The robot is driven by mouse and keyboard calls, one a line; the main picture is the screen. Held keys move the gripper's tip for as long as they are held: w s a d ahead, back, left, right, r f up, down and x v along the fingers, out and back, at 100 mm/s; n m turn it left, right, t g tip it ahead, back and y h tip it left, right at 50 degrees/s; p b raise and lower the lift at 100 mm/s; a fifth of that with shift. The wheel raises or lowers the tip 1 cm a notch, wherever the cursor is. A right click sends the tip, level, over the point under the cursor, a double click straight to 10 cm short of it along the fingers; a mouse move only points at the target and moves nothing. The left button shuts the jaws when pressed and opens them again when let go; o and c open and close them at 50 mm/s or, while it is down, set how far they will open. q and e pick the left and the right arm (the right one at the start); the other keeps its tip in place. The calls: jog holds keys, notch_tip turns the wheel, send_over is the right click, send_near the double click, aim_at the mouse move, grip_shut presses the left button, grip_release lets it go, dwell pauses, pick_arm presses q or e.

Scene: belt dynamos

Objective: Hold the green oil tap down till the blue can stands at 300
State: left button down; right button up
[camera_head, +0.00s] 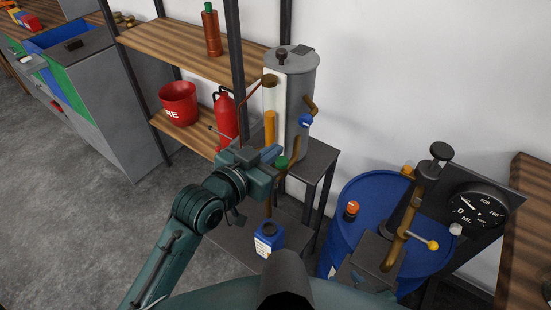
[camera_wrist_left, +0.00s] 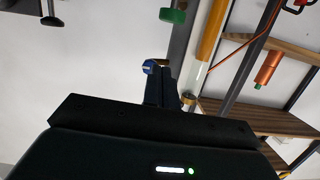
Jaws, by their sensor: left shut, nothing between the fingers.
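The grey oil tank (camera_head: 292,75) stands on a dark stand, with an amber sight tube (camera_head: 270,128) on its front. The green tap (camera_head: 281,162) is low on the tank's front; it also shows in the left wrist view (camera_wrist_left: 172,15). My left gripper (camera_head: 276,153) is shut and empty, its tips close by the green tap; contact cannot be told. The shut fingers also show in the left wrist view (camera_wrist_left: 162,90). The blue can (camera_head: 268,243) stands upright below, with a white label. A thin brown strip shows above it, pipe or oil unclear. My right gripper is not in view.
A blue tap (camera_head: 305,121) is on the tank's right side. A blue drum (camera_head: 352,200) with a brass pump (camera_head: 400,238) and an ML dial (camera_head: 478,208) stands at right. A shelf at left holds a red bucket (camera_head: 178,103) and red extinguisher (camera_head: 226,119).

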aim_at(282, 162)
pick_arm(q)
jog(key=f, duration=0.1)
jog(key=w+f, duration=0.1)
jog(key=d+f, duration=0.1)
jog(key=shift+w, duration=0.35)
jog(key=shift+f, duration=0.7)
pick_arm(e)
jog(key=shift+w+d, duration=0.15)
jog(key=shift+w, duration=0.15)
